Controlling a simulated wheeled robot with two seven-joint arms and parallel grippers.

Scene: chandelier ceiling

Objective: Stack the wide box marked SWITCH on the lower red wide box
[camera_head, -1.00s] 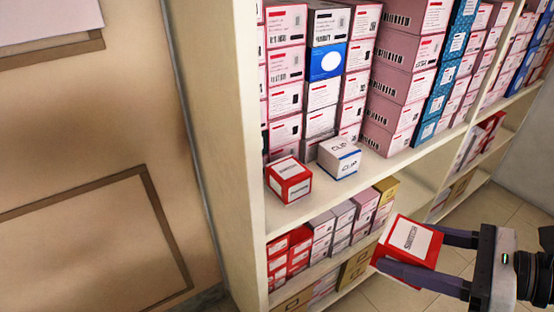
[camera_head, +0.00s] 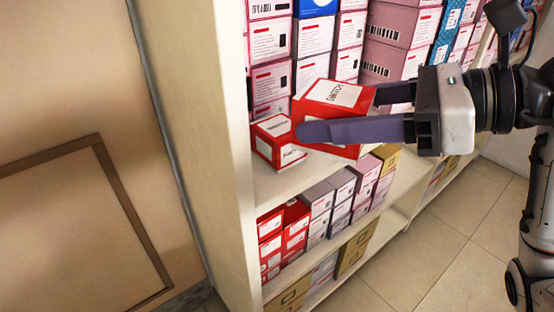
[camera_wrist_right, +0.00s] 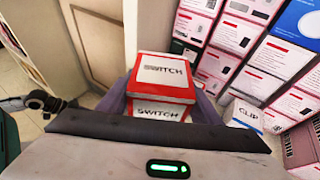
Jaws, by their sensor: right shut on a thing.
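My right gripper (camera_head: 352,120) is shut on a red box with a white label, the SWITCH box (camera_head: 325,112). It holds this box at the shelf's left end. The lower red box (camera_head: 272,140) stands on the shelf with white labels on its top and front. In the head view the held box is up and right of the lower box and covers part of it. I cannot tell whether they touch. The wrist view shows the held SWITCH box (camera_wrist_right: 162,76) between the fingers, with SWITCH lettering twice. My left gripper is not in view.
A white CLIP box (camera_wrist_right: 246,116) stands to the right in the wrist view. Stacked pink and white boxes (camera_head: 313,38) fill the shelf behind. The shelf's side panel (camera_head: 215,130) is close on the left. A lower shelf holds more boxes (camera_head: 318,205).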

